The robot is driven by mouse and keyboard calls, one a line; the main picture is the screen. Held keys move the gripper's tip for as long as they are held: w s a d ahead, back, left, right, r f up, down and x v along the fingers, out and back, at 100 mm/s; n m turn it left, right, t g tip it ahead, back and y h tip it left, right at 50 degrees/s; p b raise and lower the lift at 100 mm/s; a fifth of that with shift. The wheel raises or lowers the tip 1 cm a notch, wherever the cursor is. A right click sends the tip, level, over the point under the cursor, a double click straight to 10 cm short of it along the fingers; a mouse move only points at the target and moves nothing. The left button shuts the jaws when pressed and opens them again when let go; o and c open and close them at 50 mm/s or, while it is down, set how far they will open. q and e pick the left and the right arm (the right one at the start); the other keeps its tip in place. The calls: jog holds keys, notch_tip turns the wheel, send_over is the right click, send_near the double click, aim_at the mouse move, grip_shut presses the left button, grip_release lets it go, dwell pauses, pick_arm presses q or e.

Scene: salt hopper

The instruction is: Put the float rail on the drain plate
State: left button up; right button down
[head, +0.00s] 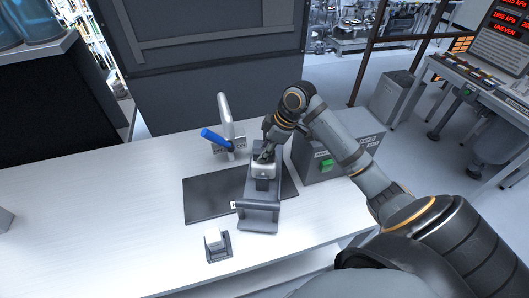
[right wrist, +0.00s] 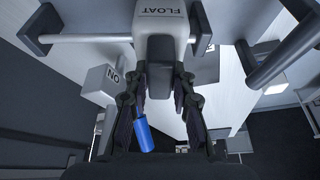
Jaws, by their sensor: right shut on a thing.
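The float rail (head: 262,171) has a white block marked FLOAT, seen in the right wrist view (right wrist: 161,18), with a pale rod and dark end pieces. My right gripper (head: 264,154) is shut on the dark tab under this block, which shows between the fingers in the right wrist view. The drain plate looks to be the flat dark plate (head: 205,199) on the white table, with a small pale label near its middle. The rail is over the plate's right part; I cannot tell whether it touches it. My left gripper is not in view.
A pale post with a blue handle (head: 217,139) stands behind the plate. A grey box with a green button (head: 326,165) stands close on the right. A small white block on a dark base (head: 214,241) sits in front.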

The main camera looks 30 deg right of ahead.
jog(key=shift+f, duration=0.35)
jog(key=c, duration=1.1)
grip_release()
jog(key=shift+c, duration=0.2)
jog(key=b+v, duration=0.2)
jog(key=v, duration=1)
